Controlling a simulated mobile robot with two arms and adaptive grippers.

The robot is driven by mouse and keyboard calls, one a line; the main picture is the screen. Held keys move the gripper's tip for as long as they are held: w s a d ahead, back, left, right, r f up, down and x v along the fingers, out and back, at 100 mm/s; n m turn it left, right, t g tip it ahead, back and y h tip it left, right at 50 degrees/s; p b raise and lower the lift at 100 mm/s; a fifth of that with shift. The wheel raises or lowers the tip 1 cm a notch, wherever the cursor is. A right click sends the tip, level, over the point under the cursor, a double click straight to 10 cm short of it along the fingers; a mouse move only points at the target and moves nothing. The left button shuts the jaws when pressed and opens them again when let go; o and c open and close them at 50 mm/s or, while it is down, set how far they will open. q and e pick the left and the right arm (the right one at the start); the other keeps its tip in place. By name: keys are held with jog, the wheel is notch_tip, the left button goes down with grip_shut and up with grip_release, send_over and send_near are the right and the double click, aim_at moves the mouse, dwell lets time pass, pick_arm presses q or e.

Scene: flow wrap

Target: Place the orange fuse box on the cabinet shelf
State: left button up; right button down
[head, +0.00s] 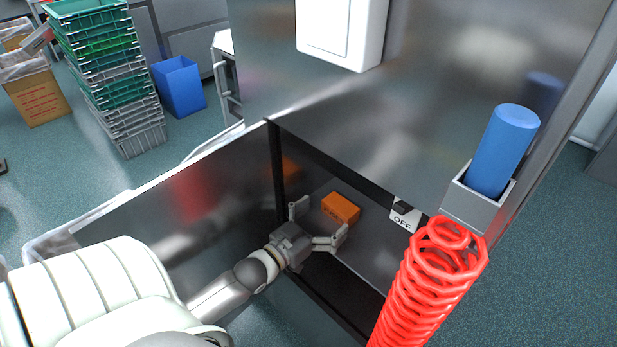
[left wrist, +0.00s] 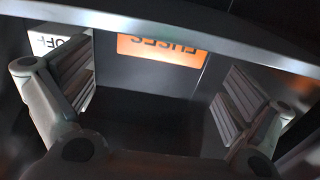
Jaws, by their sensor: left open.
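The orange fuse box (head: 341,208) sits on the cabinet shelf (head: 368,252) inside the open metal cabinet. In the left wrist view the box (left wrist: 163,48) shows its "FUSES" lettering upside down, beyond the fingers. My left gripper (head: 318,222) is open at the cabinet opening, its fingers spread toward the box. The box is ahead of the fingertips and appears clear of them. My right gripper is not in view.
An "OFF" sign (head: 404,215) is beside the shelf on the right. A red coiled hose (head: 432,280) and a blue cylinder (head: 503,150) in a metal holder are at the cabinet's right. Stacked crates (head: 108,70) and a blue bin (head: 179,87) stand at the back left.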

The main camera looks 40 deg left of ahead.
pick_arm(q)
jog(key=shift+s+a, duration=0.15)
jog(key=shift+s, duration=1.3)
jog(key=shift+s+a, duration=0.1)
jog(key=shift+s, duration=1.35)
